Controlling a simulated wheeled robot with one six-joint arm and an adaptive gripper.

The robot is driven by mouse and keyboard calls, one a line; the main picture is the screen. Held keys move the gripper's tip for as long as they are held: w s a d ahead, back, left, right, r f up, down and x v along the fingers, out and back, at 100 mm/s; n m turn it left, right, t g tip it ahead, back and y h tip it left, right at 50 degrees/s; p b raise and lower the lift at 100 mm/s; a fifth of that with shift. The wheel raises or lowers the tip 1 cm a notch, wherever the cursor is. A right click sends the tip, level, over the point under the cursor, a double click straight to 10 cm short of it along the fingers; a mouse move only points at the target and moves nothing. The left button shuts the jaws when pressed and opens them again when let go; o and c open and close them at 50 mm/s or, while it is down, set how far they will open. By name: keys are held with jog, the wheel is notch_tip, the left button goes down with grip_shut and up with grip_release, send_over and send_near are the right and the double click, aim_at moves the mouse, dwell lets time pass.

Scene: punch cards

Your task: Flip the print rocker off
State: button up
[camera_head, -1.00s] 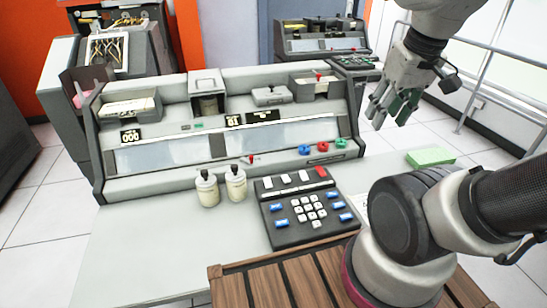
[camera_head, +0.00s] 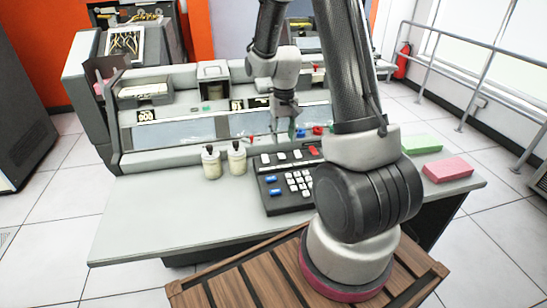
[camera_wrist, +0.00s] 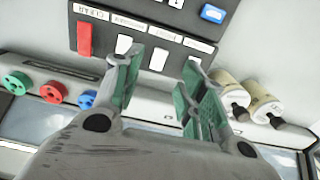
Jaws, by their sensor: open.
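The black keypad (camera_head: 276,205) lies on the desk in front of the card machine. Along its far edge is a row of white rockers and one red switch (camera_head: 313,151). In the wrist view the row shows the red switch (camera_wrist: 85,40), a white rocker (camera_wrist: 124,44) and another white rocker (camera_wrist: 158,59), with small upside-down labels. I cannot surely read which is the print rocker. My gripper (camera_head: 294,128) is beyond the keypad's far edge. In the wrist view, my gripper (camera_wrist: 161,62) has its green-padded fingers spread apart, with a white rocker showing between them, apparently untouched.
Two cream bottles (camera_head: 212,166) (camera_head: 237,161) stand left of the keypad. Coloured knobs (camera_wrist: 52,92) sit on the machine front. A green card stack (camera_head: 422,144) and a pink one (camera_head: 447,169) lie at the desk's right. The desk's front left is clear.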

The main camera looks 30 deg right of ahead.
aim_at(282, 156)
jog(key=shift+w+f, duration=0.1)
jog(key=shift+f, duration=0.35)
notch_tip(282, 156, down, 7)
jog(key=shift+r, duration=0.1)
grip_shut()
